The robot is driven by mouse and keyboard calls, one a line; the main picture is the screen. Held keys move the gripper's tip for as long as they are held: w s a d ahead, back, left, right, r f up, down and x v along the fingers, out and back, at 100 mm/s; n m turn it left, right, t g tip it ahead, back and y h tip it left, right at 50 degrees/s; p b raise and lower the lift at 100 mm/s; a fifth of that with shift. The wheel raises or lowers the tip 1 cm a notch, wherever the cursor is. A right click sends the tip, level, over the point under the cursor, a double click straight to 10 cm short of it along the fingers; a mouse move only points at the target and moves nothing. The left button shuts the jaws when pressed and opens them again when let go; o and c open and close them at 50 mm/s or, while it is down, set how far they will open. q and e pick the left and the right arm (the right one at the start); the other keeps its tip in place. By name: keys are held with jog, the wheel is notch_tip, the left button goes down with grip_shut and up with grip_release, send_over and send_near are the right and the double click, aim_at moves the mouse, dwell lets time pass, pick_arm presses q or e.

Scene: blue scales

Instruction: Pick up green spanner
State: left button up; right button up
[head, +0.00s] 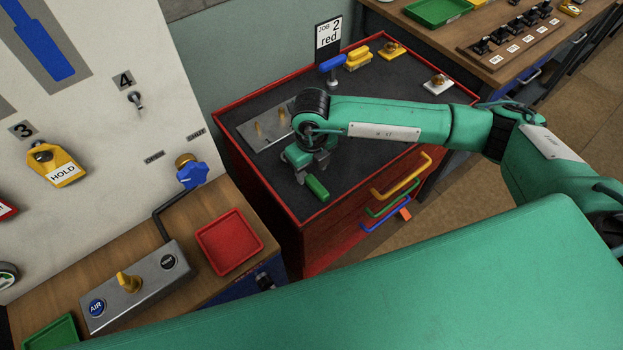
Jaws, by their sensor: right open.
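A short green piece (316,188), the only thing here that could be the green spanner, lies on the dark top of the red cabinet (262,214), near its front left edge. Its far end is close to my right gripper or hidden by it, so I cannot tell its full shape. My right gripper (310,174) points down just behind the green piece. It is open, and I cannot tell whether its fingers touch the piece. My left gripper is not in view.
A metal plate with brass pegs (258,132) lies beside my right wrist. A blue-handled item (332,65), yellow blocks (357,56) and a white-based knob (438,84) stand farther back. A red tray (229,242) sits on the wooden bench at left.

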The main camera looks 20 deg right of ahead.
aim_at(311, 179)
jog(key=f+p, duration=0.1)
jog(key=f, duration=0.2)
jog(key=shift+w+f+p, duration=0.2)
jog(key=shift+p, duration=0.2)
jog(key=shift+f, duration=0.65)
grip_shut()
jog(key=shift+r, duration=0.15)
notch_tip(311, 179, up, 20)
jog(key=b, duration=0.5)
